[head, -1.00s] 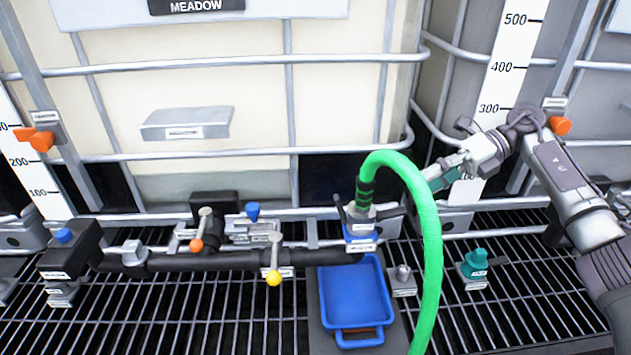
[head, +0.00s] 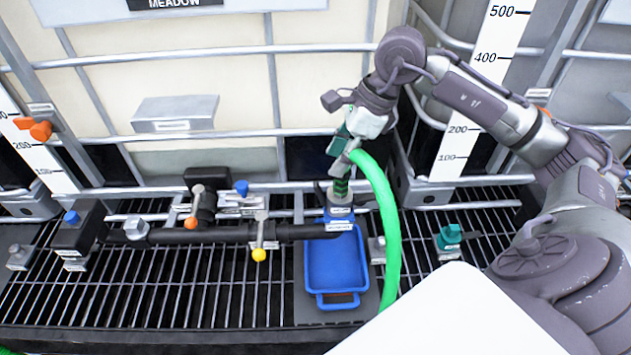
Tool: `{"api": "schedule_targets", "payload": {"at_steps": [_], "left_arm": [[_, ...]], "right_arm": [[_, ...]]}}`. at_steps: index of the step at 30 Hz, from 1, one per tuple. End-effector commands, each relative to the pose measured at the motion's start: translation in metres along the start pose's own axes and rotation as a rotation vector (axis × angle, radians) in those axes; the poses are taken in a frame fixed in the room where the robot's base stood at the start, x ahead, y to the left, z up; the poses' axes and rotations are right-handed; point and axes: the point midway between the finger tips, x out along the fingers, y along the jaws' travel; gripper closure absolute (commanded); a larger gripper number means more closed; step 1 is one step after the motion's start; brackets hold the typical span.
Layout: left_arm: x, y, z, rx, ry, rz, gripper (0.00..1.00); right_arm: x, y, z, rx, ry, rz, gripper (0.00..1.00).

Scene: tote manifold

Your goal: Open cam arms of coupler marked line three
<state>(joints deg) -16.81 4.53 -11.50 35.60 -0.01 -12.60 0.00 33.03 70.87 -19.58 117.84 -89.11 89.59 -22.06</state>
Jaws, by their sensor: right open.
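The coupler (head: 340,197) is a grey metal fitting with a blue base and small labels, too small to read here. It stands upright at the right end of the black manifold pipe (head: 210,237), above a blue tray (head: 335,262). The green hose (head: 384,215) rises from its top and bends down to the right. A dark cam arm (head: 320,192) shows at its left side; the right side is hard to make out. My right gripper (head: 342,158) points down just above the coupler, open, overlapping the hose's top bend. I cannot tell whether it touches the hose. My left gripper is out of view.
A valve with a yellow-tipped handle (head: 259,248) and one with an orange-tipped handle (head: 192,215) stand left of the coupler. A teal cap (head: 449,237) sits on the grating to the right. The caged tote (head: 320,90) rises close behind.

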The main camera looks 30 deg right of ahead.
Motion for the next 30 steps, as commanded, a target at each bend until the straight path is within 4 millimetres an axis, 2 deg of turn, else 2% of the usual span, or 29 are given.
{"api": "schedule_targets", "payload": {"at_steps": [9,15,26,30], "left_arm": [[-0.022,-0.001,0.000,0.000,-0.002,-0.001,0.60],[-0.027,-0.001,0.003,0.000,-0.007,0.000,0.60],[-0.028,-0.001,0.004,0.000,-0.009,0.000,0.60],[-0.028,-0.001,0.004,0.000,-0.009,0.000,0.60]], "right_arm": [[0.064,0.002,0.001,0.002,-0.001,0.006,0.54],[0.087,0.001,0.001,0.002,-0.002,0.004,0.54],[0.094,0.000,0.000,0.001,-0.001,0.001,0.54],[0.094,0.000,0.000,0.002,-0.001,0.001,0.74]]}}
